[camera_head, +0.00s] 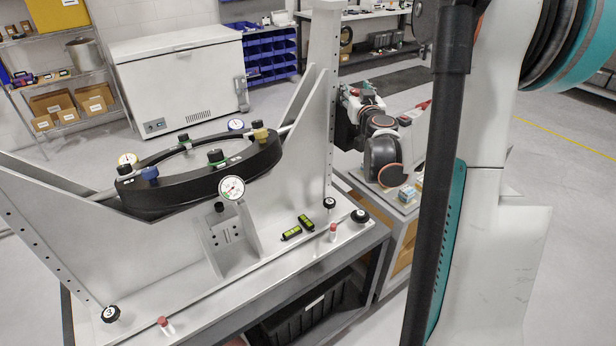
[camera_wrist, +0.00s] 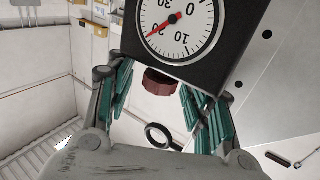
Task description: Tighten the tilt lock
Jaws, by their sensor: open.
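In the wrist view a dark red ribbed knob (camera_wrist: 160,83) sits under a black housing (camera_wrist: 236,30) with a white dial (camera_wrist: 180,22) and red needle. It may be the tilt lock; no label shows. My gripper (camera_wrist: 158,92) has its teal-padded fingers apart, one on each side of the knob. I cannot tell whether either pad touches it. In the head view my gripper (camera_head: 362,98) is beside the fixture's right upright (camera_head: 318,100), next to the dark housing (camera_head: 344,128). The knob's contact area is hard to make out there.
The mirror fixture's black ring (camera_head: 190,190) carries several knobs; a dial gauge (camera_head: 231,188) stands before it. A black ring-shaped part (camera_wrist: 158,136) shows below the knob. A cart (camera_head: 392,205) stands right.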

